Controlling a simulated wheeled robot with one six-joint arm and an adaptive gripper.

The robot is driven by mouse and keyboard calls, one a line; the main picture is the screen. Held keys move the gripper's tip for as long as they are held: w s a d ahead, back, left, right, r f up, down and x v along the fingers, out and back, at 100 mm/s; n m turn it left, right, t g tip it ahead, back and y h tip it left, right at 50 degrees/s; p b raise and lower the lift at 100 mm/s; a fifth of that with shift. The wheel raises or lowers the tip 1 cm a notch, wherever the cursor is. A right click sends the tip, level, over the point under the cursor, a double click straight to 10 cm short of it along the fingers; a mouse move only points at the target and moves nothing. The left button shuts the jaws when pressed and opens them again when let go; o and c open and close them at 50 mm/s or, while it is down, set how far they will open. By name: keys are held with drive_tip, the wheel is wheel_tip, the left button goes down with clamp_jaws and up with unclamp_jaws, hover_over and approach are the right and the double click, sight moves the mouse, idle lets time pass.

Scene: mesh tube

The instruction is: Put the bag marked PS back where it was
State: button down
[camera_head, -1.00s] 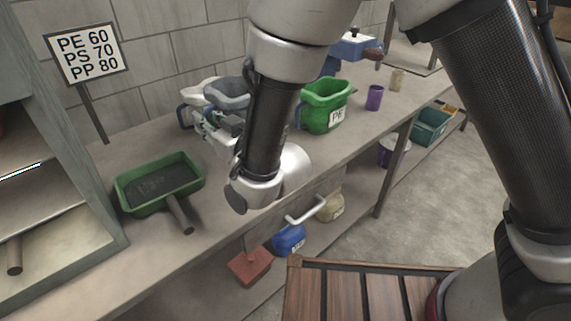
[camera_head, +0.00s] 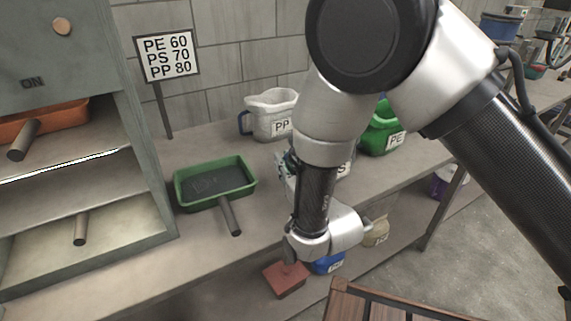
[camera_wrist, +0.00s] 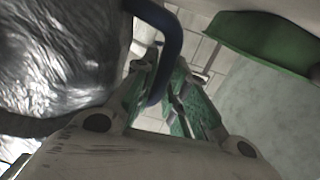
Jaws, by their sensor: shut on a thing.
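The bag marked PS (camera_head: 344,171) is mostly hidden behind my arm in the head view; only part of its pale label with an S shows. In the wrist view its crinkled silvery-grey side (camera_wrist: 55,60) fills the left, and its dark blue handle (camera_wrist: 172,42) passes between the fingers. My gripper (camera_wrist: 168,68) is shut on this handle. In the head view my gripper (camera_head: 288,168) is partly hidden by my arm, over the counter. I cannot tell whether the bag touches the counter.
A green tray (camera_head: 215,183) lies left on the counter (camera_head: 160,255), beside a grey cabinet (camera_head: 150,190). A sign (camera_head: 167,57) stands behind. A red block (camera_head: 286,279) is below.

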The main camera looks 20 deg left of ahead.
drive_tip(key=shift+f, duration=0.1)
drive_tip(key=c, duration=1.4)
unclamp_jaws()
drive_tip(key=shift+c, duration=0.2)
drive_tip(key=shift+r, duration=0.2)
drive_tip(key=v, duration=1.2)
